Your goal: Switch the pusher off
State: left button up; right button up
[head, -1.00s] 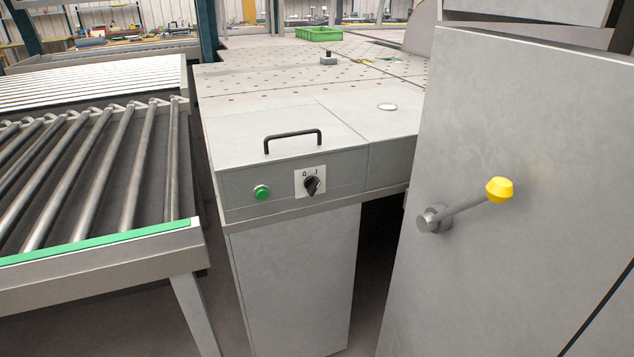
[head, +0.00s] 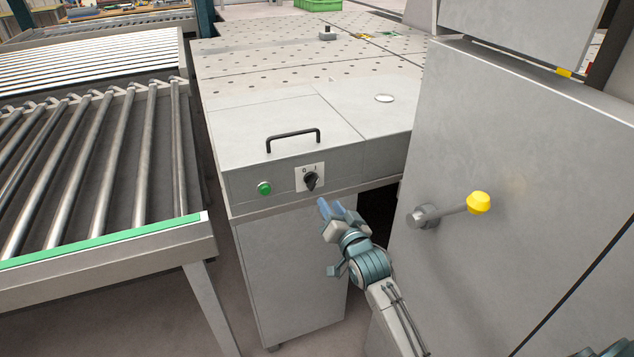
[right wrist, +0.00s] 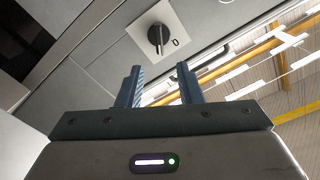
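The pusher's black rotary switch (head: 310,181) sits on a pale plate marked 0 and I on the front of the grey cabinet. Its handle leans toward the I in the head view. The switch also shows in the right wrist view (right wrist: 158,36), ahead of the fingertips. My right gripper (head: 330,207) is just below and right of the switch, apart from it. In the right wrist view its two fingers (right wrist: 159,68) are spread with nothing between them. My left gripper is not in view.
A green button (head: 264,188) is left of the switch, and a black handle (head: 293,140) is on the cabinet top above. A lever with a yellow knob (head: 479,203) sticks out from the grey panel at right. A roller conveyor (head: 110,160) stands at left.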

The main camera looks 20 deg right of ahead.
aim_at(316, 184)
jog(key=w+p, duration=0.2)
jog(key=w, duration=0.6)
jog(key=shift+w+p, duration=0.35)
jog(key=shift+w, duration=0.05)
jog(key=shift+w+f, duration=0.1)
jog(key=shift+w, duration=0.5)
grip_shut()
